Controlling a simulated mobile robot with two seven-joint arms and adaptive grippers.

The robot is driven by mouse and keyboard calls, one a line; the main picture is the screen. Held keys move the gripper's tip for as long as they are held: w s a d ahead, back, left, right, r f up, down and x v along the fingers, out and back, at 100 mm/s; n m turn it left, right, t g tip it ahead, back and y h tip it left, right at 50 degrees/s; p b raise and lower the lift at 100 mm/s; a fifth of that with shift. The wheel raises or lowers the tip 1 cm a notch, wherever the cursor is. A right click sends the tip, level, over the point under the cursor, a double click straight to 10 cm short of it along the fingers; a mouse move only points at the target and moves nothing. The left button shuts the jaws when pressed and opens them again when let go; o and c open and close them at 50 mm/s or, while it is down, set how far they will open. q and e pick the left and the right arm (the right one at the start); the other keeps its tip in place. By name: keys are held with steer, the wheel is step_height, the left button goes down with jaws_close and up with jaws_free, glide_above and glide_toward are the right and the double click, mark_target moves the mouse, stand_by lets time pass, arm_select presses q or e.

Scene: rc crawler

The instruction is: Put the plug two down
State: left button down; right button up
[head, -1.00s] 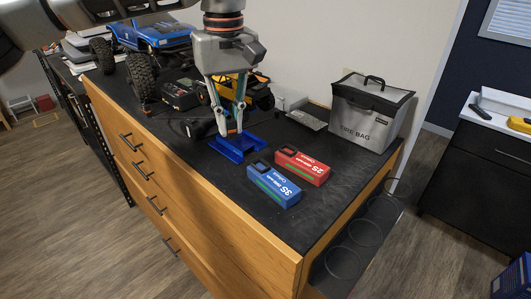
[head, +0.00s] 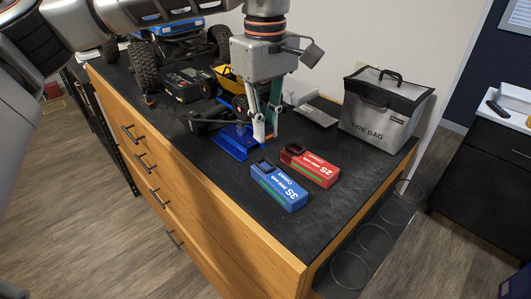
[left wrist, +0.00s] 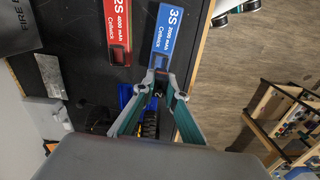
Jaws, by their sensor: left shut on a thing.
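My left gripper (head: 266,137) is shut on a small dark plug marked 2, plug two (left wrist: 159,93), seen between the fingertips in the left wrist view. It is low over the black worktop, at the right end of the blue stand (head: 232,145) and just behind the batteries. The blue 3S battery (head: 279,187) and the red 2S battery (head: 310,166) lie side by side in front; they also show in the left wrist view as blue (left wrist: 169,40) and red (left wrist: 117,35). I cannot tell whether the plug touches anything. My right gripper is not in view.
A grey fire bag (head: 380,110) stands at the back right of the worktop (head: 225,175). A blue crawler (head: 165,30), a black charger box (head: 184,85) and a yellow crawler (head: 229,78) stand behind and left. Bare worktop lies in front of the batteries.

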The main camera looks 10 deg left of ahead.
mark_target(265, 160)
arm_select(q)
step_height(265, 160, down, 7)
stand_by(0.5)
steer(key=shift+s+f, duration=0.3)
steer(key=shift+f, duration=0.5)
steer(key=c, duration=2)
jaws_free()
steer(key=shift+c, duration=0.2)
steer(key=shift+w+f, duration=0.1)
steer(key=shift+w, duration=0.1)
steer(key=shift+s, duration=0.1)
steer(key=r, duration=1.3)
steer(key=shift+w+r, duration=0.2)
steer(key=shift+r, duration=0.2)
